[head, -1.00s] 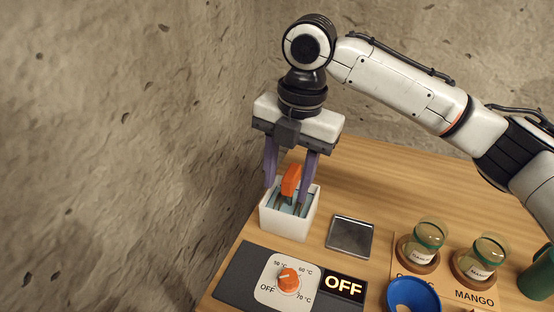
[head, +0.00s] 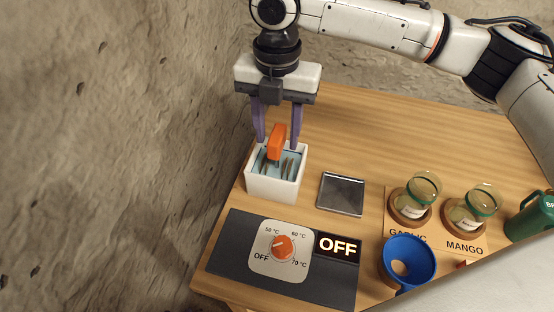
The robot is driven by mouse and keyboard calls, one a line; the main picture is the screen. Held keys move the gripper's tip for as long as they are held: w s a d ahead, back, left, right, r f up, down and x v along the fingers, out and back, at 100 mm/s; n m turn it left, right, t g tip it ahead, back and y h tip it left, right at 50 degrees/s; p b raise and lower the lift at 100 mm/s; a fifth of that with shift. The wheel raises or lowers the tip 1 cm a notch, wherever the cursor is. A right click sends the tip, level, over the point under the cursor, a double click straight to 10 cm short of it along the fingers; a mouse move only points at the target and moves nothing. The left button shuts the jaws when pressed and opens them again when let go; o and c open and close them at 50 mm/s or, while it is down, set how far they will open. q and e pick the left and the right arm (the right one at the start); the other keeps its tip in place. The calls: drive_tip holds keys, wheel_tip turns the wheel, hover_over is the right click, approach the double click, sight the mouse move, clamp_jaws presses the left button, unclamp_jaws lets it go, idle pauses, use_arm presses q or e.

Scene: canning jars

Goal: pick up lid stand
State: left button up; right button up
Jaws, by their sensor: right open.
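The lid stand has an upright orange handle (head: 277,141) and stands in a white open-topped box (head: 271,187) at the back left of the table. Several thin lids show edge-on below the handle, inside the light-blue interior of the box. My right gripper (head: 278,147) points down over the box. It is open, with one purple finger on each side of the handle and visible gaps between. The fingertips are near the box rim; their exact depth is hard to tell. My left gripper is not in view.
A square metal plate (head: 341,194) lies right of the box. In front is a dark panel with an orange knob (head: 283,247) and an OFF display (head: 338,247). Two jars (head: 416,196) (head: 474,207), a blue funnel (head: 408,259) and a green mug (head: 532,219) stand to the right. A rock wall rises at left.

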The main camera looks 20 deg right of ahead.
drive_tip(key=shift+f, duration=0.45)
drive_tip(key=shift+c, duration=0.2)
clamp_jaws()
drive_tip(key=shift+r, duration=0.1)
